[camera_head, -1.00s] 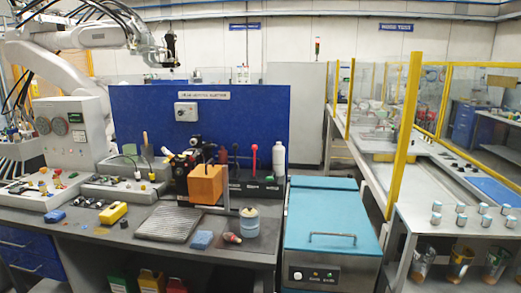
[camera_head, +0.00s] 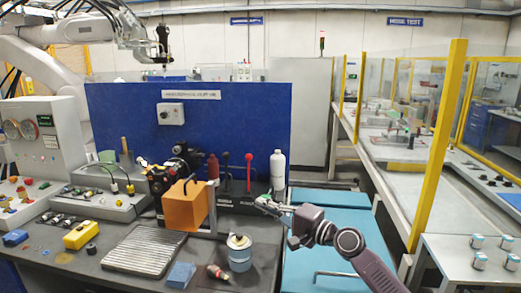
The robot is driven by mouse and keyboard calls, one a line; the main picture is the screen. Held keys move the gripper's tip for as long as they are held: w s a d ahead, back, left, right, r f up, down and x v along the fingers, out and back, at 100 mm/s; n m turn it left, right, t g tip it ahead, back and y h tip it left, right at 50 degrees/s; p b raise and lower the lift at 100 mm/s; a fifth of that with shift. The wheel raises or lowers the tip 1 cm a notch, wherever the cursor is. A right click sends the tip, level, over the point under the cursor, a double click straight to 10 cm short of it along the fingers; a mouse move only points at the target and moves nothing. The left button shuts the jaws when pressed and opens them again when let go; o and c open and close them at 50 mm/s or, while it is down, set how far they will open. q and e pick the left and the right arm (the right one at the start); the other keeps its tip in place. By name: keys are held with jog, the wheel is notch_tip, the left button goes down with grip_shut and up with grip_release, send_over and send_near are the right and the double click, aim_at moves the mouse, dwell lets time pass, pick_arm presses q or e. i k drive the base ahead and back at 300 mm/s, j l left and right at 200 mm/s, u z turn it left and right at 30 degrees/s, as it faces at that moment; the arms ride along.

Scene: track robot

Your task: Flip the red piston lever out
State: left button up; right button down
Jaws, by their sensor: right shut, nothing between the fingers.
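The red piston lever (camera_head: 249,170) is a thin upright stick with a red knob, standing on a black base at the back right of the workbench. A similar lever with a black knob (camera_head: 226,158) stands just left of it. My right gripper (camera_head: 262,203) is shut and empty. In the picture it is below and slightly right of the red lever, near the bench's right edge, and apart from the lever's knob. The lower end of the lever is hard to make out. My left gripper is not in view.
A white bottle (camera_head: 277,172) stands close to the right of the red lever. An orange block (camera_head: 186,206), a blue-white can (camera_head: 240,254) and a ribbed metal plate (camera_head: 146,250) are on the bench. A blue panel (camera_head: 130,120) rises behind. A turquoise-topped cabinet (camera_head: 315,258) stands to the right.

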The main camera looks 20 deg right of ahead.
aim_at(249, 157)
jog(key=i+l, duration=1)
